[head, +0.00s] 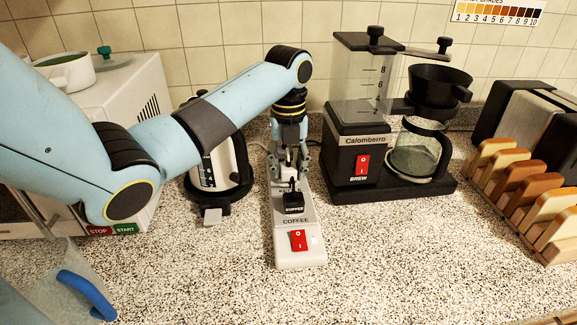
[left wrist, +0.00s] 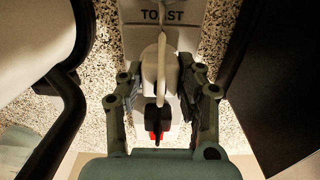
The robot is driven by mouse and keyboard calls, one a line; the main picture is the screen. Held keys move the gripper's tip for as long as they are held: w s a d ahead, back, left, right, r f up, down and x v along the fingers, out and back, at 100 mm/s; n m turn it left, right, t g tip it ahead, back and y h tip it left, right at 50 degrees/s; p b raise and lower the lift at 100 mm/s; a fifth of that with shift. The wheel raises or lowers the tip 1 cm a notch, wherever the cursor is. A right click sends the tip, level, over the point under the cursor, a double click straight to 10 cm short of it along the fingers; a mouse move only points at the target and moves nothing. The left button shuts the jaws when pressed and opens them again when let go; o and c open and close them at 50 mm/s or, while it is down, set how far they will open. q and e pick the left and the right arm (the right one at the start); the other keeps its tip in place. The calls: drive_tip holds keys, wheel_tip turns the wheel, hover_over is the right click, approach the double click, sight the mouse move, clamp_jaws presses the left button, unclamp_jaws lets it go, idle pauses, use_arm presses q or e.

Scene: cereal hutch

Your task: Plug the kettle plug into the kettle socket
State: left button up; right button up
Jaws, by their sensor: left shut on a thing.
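The white power strip (head: 302,256) stands on the counter between the kettle and the coffee maker. A black plug marked COFFEE (head: 293,203) sits at its COFFEE place. My left gripper (head: 288,172) points down over the strip behind that plug. In the left wrist view, the left gripper (left wrist: 160,88) is shut on a white plug (left wrist: 159,66) with its cord upward in the picture, over the strip near the TOAST label (left wrist: 163,15). The kettle socket is hidden under the plug and fingers, and I cannot tell whether the plug's pins are in it. My right gripper is not in view.
The kettle (head: 222,172) stands close on the left, and its dark handle shows in the left wrist view (left wrist: 70,110). The coffee maker (head: 385,150) stands close on the right. A toast rack (head: 525,190) is at far right.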

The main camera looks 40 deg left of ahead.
use_arm(q)
drive_tip(key=shift+p, duration=0.45)
idle(0.7)
drive_tip(key=shift+p, duration=0.4)
idle(0.6)
drive_tip(key=shift+p, duration=0.35)
drive_tip(key=shift+f, duration=0.6)
drive_tip(key=o, duration=1.1)
